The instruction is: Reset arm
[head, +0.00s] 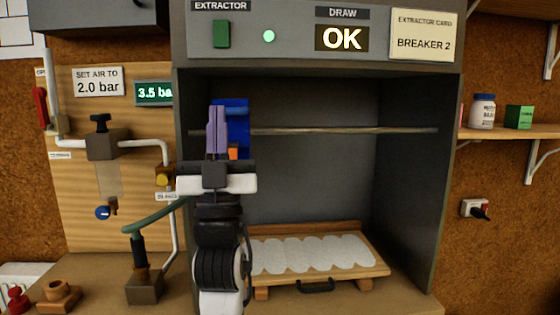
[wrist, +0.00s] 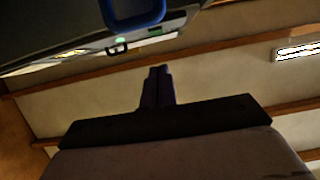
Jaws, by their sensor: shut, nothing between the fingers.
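My gripper (head: 217,130) is raised in front of the extractor hood's opening, pointing up, with its purple fingers together and nothing between them. In the wrist view my gripper (wrist: 158,72) also shows shut, with the ceiling and its wooden beams behind it. A blue thing (head: 238,113) with a small orange part shows just behind and right of the fingers in the head view; I cannot tell what it is. A blue rounded edge (wrist: 134,12) shows at the top of the wrist view.
The extractor hood (head: 405,190) has a bar across it and holds a wooden tray (head: 375,268) with pale round pieces. The draw display (head: 342,38) reads OK. At left stand an air panel (head: 80,185), a display (head: 153,94) reading 3.5 ba and a green hose (head: 155,216).

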